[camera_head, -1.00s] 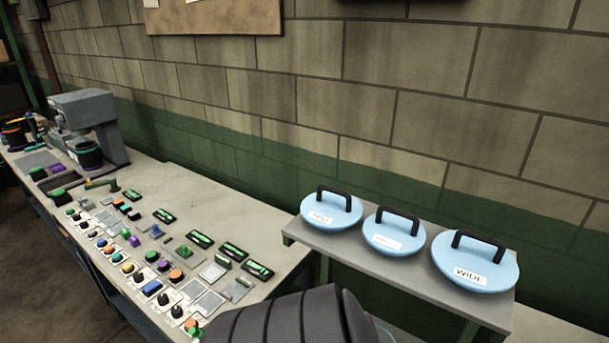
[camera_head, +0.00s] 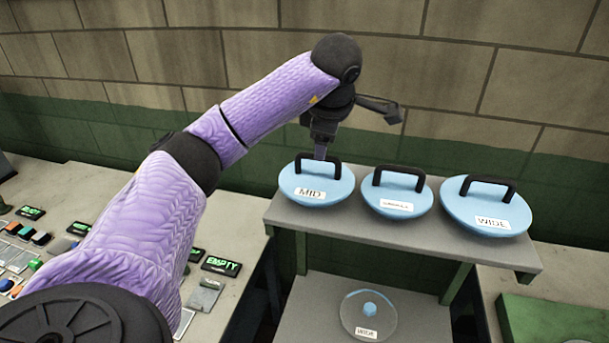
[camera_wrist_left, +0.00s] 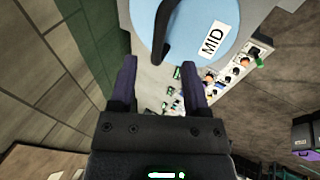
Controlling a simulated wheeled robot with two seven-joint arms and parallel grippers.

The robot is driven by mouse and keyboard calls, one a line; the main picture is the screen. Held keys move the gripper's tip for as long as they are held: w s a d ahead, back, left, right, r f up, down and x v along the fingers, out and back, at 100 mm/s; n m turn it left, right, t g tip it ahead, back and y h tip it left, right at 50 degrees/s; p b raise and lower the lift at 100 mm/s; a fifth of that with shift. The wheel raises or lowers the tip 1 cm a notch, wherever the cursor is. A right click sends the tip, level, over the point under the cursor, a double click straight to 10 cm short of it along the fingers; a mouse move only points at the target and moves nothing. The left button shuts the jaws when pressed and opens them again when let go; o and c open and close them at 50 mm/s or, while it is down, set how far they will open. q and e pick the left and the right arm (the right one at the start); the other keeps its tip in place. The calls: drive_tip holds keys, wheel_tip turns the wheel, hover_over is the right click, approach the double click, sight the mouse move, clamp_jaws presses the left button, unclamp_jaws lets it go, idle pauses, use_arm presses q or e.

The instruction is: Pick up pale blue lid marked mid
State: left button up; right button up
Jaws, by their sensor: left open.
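The pale blue lid marked MID (camera_head: 333,190) sits at the left end of a raised grey shelf, with a black arched handle on top. My left gripper (camera_head: 320,152) points down just above and behind that handle; its fingertips look close to it, but contact cannot be told. In the left wrist view the lid (camera_wrist_left: 228,18) and its handle (camera_wrist_left: 166,30) lie just beyond the fingertips. There my left gripper (camera_wrist_left: 160,72) shows its two fingers spread apart with nothing between them. My right gripper does not show.
Another blue lid (camera_head: 398,188) with a hard-to-read label stands beside it, then a larger lid marked WIDE (camera_head: 465,211). A clear disc marked WIDE (camera_head: 352,300) lies on a lower shelf. A panel of buttons (camera_head: 35,248) is at left; the brick wall stands behind.

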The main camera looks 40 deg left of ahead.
sight(317, 175)
use_arm(q)
drive_tip(key=p+x, duration=0.1)
drive_tip(key=x, duration=0.5)
drive_tip(key=shift+a+f, duration=0.1)
drive_tip(key=shift+a, duration=0.15)
clamp_jaws()
idle(1.0)
